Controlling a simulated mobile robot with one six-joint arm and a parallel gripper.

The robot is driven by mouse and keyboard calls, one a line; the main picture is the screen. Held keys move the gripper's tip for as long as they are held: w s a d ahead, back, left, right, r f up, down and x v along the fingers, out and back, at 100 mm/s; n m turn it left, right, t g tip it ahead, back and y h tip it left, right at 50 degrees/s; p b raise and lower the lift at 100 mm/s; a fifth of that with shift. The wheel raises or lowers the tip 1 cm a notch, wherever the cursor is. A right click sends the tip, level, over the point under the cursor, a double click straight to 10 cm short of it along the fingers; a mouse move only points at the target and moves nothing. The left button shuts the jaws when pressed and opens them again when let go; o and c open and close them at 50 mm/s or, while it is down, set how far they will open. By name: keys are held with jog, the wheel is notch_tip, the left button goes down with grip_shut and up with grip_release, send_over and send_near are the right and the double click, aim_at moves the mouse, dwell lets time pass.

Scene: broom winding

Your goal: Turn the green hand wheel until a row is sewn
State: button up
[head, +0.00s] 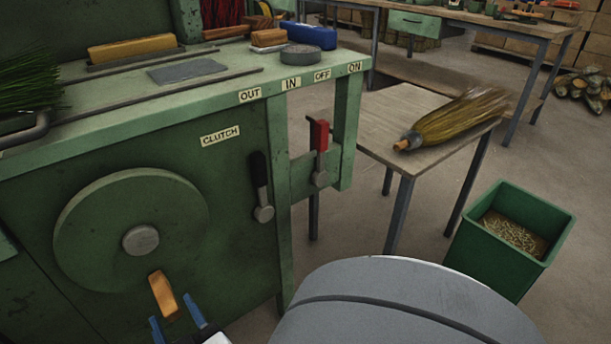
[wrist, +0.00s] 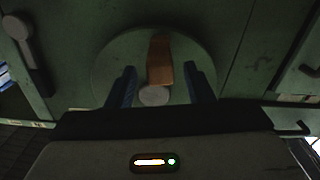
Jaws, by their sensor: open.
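The green hand wheel (head: 95,235) is on the front of the green machine, with a grey hub (head: 140,240) at its centre. Its orange-brown wooden handle (head: 162,295) sits low on the wheel, right of the hub. My gripper (head: 171,311) has blue fingers and is open just below the handle in the head view. In the wrist view the handle (wrist: 160,62) shows between the two spread fingers of my gripper (wrist: 160,72), with a gap on each side. The wheel (wrist: 108,58) and hub (wrist: 154,96) show behind. I cannot tell how deep the handle lies between the fingers.
A black-handled clutch lever (head: 260,185) and a red-handled lever (head: 320,145) are right of the wheel. A broom (head: 455,118) lies on a side table (head: 375,125). A green bin (head: 510,240) stands on the floor. Green bristles (head: 25,85) lie at the machine's left.

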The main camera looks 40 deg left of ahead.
aim_at(165, 295)
jog(key=b+x, duration=0.1)
jog(key=x, duration=0.4)
jog(key=shift+w+a, duration=0.15)
jog(key=shift+a, duration=0.2)
jog(key=shift+c, duration=0.5)
grip_shut()
